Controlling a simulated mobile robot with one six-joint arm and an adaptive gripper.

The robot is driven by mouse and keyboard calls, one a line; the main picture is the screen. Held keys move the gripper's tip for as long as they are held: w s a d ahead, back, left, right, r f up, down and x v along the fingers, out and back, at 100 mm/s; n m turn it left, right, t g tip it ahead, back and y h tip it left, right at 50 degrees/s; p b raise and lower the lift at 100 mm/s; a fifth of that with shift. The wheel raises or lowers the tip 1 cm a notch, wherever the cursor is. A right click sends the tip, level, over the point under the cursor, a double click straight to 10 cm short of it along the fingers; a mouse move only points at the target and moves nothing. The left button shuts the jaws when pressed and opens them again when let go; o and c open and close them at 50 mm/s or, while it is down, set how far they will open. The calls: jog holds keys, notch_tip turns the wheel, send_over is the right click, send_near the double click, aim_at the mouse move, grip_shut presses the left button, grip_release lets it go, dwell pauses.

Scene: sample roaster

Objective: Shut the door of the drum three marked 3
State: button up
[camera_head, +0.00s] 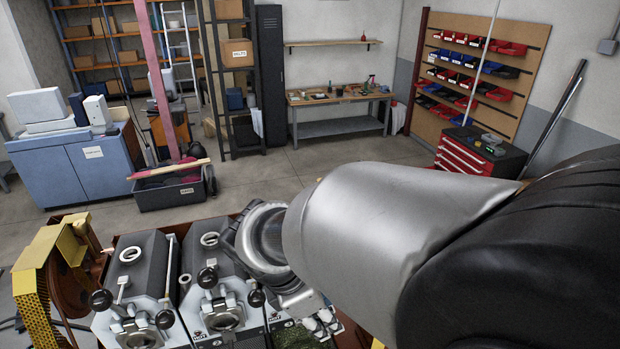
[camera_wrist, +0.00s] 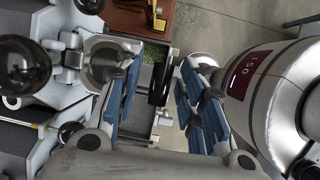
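In the head view a row of grey roaster drums stands at the bottom, with a first drum (camera_head: 140,265) at left and a second drum (camera_head: 212,250) beside it. Farther right, my arm covers most of the machine, and I cannot read a 3. In the wrist view my gripper (camera_wrist: 163,88) is open, its blue-padded fingers apart. A black bar-shaped handle (camera_wrist: 160,84) shows between them, nearer the left finger; contact cannot be told. A round metal drum front (camera_wrist: 104,62) is left of the fingers. Whether the door of drum three is open is unclear.
Black ball knobs (camera_wrist: 22,62) stick out at the left in the wrist view. A tray with green contents (camera_wrist: 148,74) lies below the fingers. A yellow guard (camera_head: 35,290) stands left of the drums. A dark bin (camera_head: 170,192) is on the floor behind.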

grip_shut()
dwell(0.4)
dwell(0.4)
